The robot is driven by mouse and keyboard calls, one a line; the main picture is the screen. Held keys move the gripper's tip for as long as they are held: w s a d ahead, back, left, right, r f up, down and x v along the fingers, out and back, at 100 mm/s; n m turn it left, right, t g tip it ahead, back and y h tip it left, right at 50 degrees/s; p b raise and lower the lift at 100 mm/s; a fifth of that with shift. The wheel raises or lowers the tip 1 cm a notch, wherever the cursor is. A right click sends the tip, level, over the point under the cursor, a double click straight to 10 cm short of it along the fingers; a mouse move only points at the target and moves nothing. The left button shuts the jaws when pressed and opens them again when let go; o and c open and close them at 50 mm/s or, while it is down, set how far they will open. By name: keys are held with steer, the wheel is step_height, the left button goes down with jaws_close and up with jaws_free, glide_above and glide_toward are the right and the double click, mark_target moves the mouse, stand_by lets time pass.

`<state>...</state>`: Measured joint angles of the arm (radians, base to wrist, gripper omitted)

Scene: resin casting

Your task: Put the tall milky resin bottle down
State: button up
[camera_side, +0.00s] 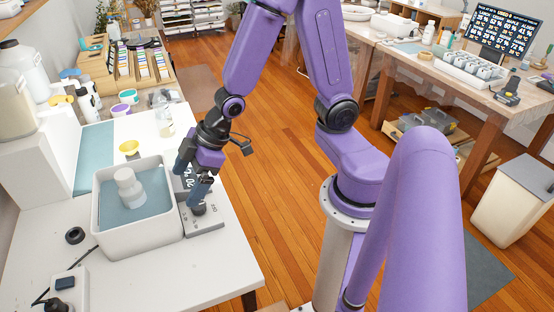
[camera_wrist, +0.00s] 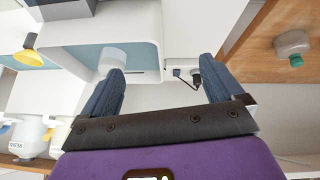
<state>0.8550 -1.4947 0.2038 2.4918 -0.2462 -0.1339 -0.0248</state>
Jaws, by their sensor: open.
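A pale bottle shape also shows inside the tub in the wrist view (camera_wrist: 113,55). Another pale, translucent bottle (camera_side: 165,122) stands further back on the white table. My gripper (camera_side: 190,190) is over the grey scale (camera_side: 206,226), just right of the tub and apart from the bottle in it. In the wrist view my gripper (camera_wrist: 163,80) has its fingers spread, with nothing between them.
Large jars (camera_side: 15,105) stand on the white block at left. The table's front right is clear.

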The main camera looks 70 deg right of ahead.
steer(key=s+d+r+n+g+h, duration=0.1)
steer(key=s+d+r+g+h, duration=0.1)
steer(key=s, duration=0.7)
steer(key=s+d+r+n+g+h, duration=0.1)
steer(key=s+d+r+g, duration=0.1)
steer(key=s+r, duration=0.3)
steer(key=s+d, duration=0.1)
steer(key=s, duration=0.3)
steer(key=shift+s+g+h, duration=0.4)
stand_by(1.0)
